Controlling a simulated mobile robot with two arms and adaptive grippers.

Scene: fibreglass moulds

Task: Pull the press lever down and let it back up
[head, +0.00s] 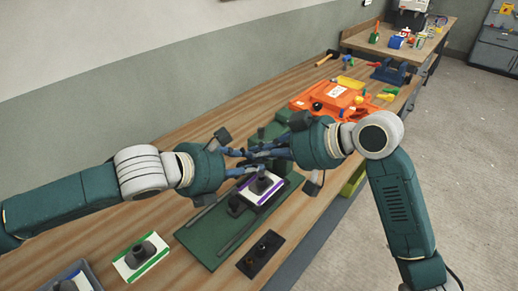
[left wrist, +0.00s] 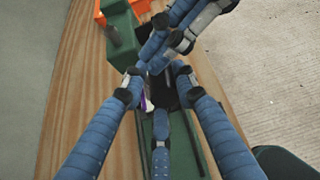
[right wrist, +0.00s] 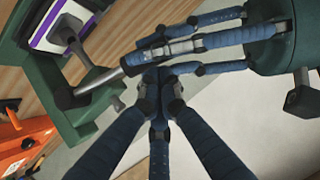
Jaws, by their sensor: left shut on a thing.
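The green press (head: 196,236) stands on the bench, with a white block with purple edges and a dark knob (head: 273,198) on its base. The press lever (right wrist: 100,82) is a metal rod that shows in the right wrist view, running from the press towards the fingers. My left gripper (head: 250,158) is shut on the lever; its fingers hide the grip, also in the left wrist view (left wrist: 160,78). My right gripper (head: 284,150) is right beside it, its fingertips close together by the lever (right wrist: 158,86). I cannot tell whether they touch it. The fingers of both overlap in the head view.
A green-edged white block (head: 128,268) lies to the left on the bench, and a black plate with holes (head: 260,254) lies at the front edge. An orange case (head: 328,97), a hammer (head: 327,57) and a blue vise (head: 390,72) are farther back. The floor at right is clear.

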